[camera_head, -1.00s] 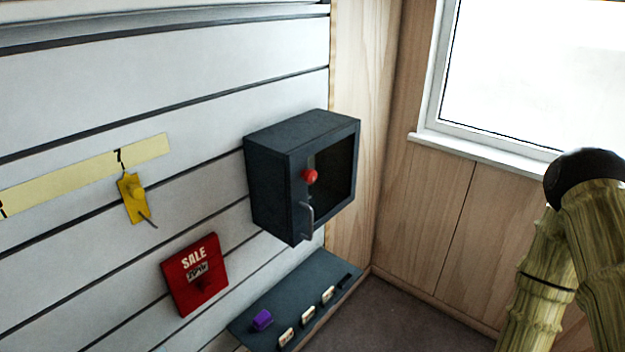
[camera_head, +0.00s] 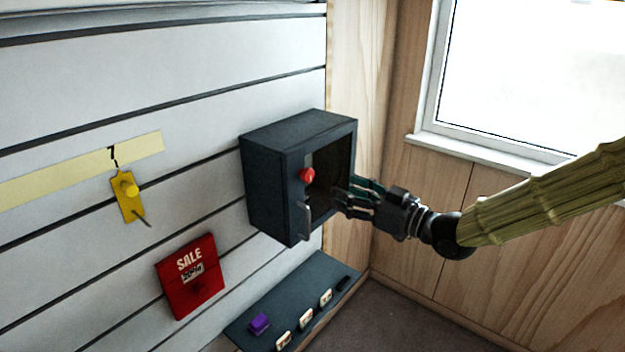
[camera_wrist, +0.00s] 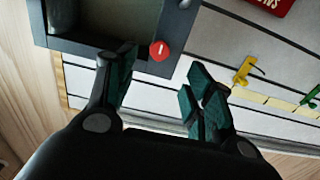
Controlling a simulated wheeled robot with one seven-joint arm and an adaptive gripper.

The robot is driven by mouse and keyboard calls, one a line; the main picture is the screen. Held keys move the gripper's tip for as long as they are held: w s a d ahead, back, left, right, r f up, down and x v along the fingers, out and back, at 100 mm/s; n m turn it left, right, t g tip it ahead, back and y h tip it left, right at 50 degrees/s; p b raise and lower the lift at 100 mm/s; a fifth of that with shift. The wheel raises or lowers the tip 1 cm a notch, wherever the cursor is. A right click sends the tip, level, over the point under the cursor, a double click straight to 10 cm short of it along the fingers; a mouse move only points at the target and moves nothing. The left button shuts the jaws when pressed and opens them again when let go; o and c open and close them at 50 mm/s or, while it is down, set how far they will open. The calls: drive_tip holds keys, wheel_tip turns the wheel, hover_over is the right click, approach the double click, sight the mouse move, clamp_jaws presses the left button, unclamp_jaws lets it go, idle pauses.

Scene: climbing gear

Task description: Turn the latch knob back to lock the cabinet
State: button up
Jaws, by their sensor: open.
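The dark grey cabinet (camera_head: 270,180) is fixed to the slatted wall, with its front turned to the right. The red latch knob (camera_head: 307,175) sits on its front frame above a grey bar handle (camera_head: 304,220). In the wrist view the red knob (camera_wrist: 159,50) shows a pale mark and lies ahead of my fingers, nearer the left one. My gripper (camera_head: 343,196) is open and empty in front of the cabinet's dark window, right of and slightly below the knob. In the wrist view its green-padded fingers (camera_wrist: 158,83) are spread apart. I cannot tell whether a finger touches the cabinet.
Below the cabinet is a dark shelf (camera_head: 290,297) with a purple object (camera_head: 259,324) and several small tags. A red sale sign (camera_head: 190,275) and a yellow hanging piece (camera_head: 128,198) are on the wall to the left. A window (camera_head: 510,80) is at right.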

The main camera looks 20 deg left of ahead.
sight(310, 177)
drive_tip(key=p+x, duration=0.3)
drive_tip(key=x, duration=0.7)
drive_tip(key=shift+w+a+p, duration=0.15)
drive_tip(key=shift+a+p, duration=0.15)
drive_tip(key=shift+a, duration=0.1)
drive_tip(key=c, duration=1)
